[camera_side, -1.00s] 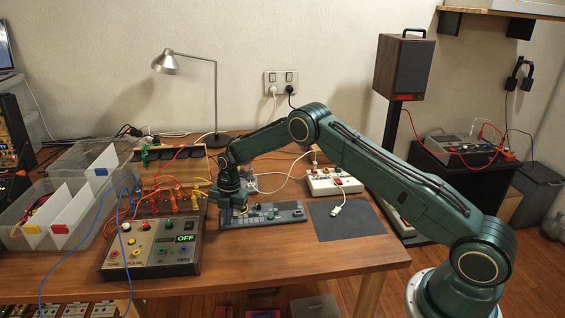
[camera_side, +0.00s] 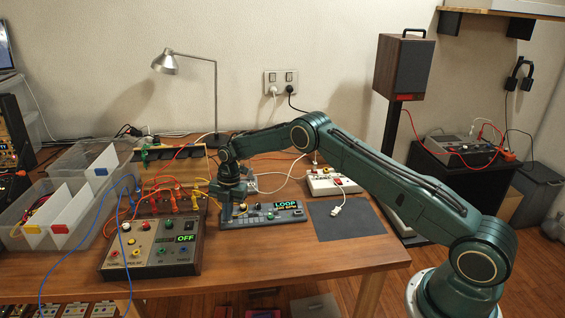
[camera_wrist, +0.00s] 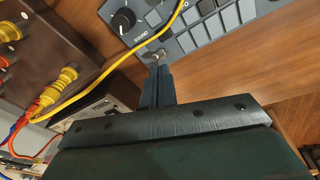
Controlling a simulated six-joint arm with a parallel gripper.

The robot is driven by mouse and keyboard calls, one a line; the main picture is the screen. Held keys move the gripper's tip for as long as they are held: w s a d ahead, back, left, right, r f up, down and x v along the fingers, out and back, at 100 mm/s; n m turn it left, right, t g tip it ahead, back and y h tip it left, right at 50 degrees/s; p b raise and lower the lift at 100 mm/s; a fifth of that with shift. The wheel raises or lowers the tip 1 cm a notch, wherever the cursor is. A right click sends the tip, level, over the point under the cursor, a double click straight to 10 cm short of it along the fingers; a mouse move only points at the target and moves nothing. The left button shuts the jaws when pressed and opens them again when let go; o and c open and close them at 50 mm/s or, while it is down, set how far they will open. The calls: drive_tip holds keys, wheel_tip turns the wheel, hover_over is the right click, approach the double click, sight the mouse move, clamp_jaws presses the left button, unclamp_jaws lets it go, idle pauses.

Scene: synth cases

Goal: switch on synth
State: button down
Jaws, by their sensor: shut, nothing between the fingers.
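A wood-sided box (camera_side: 152,244) with coloured knobs, sockets and plugged cables stands at the front left of the table; its display (camera_side: 185,239) reads OFF. A flat grey unit with keys (camera_side: 262,217) lies to its right, and its display (camera_side: 286,205) is lit and reads LOOP. My gripper (camera_side: 227,217) is shut and empty, pointing down at the left end of the grey unit. In the wrist view my fingertips (camera_wrist: 158,68) are right by a small metal lever (camera_wrist: 153,56) near a knob marked SOUND (camera_wrist: 123,20); I cannot tell whether they touch.
A yellow cable (camera_wrist: 108,72) passes close to my fingers. Clear bins (camera_side: 60,215) stand at the left.

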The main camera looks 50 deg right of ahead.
drive_tip(key=shift+r, duration=0.1)
drive_tip(key=shift+r, duration=0.55)
drive_tip(key=shift+r, duration=0.1)
drive_tip(key=shift+a, duration=0.1)
drive_tip(key=shift+s+a+r, duration=0.2)
drive_tip(key=shift+a, duration=0.3)
drive_tip(key=shift+s+a+r, duration=0.2)
drive_tip(key=shift+s+a, duration=0.05)
drive_tip(key=shift+a, duration=0.3)
drive_tip(key=shift+s+a+r, duration=0.2)
drive_tip(key=shift+a, duration=0.3)
drive_tip(key=shift+r, duration=0.2)
drive_tip(key=w+d+r, duration=0.3)
drive_tip(key=d+r, duration=0.2)
drive_tip(key=r, duration=0.2)
drive_tip(key=shift+w+r, duration=0.2)
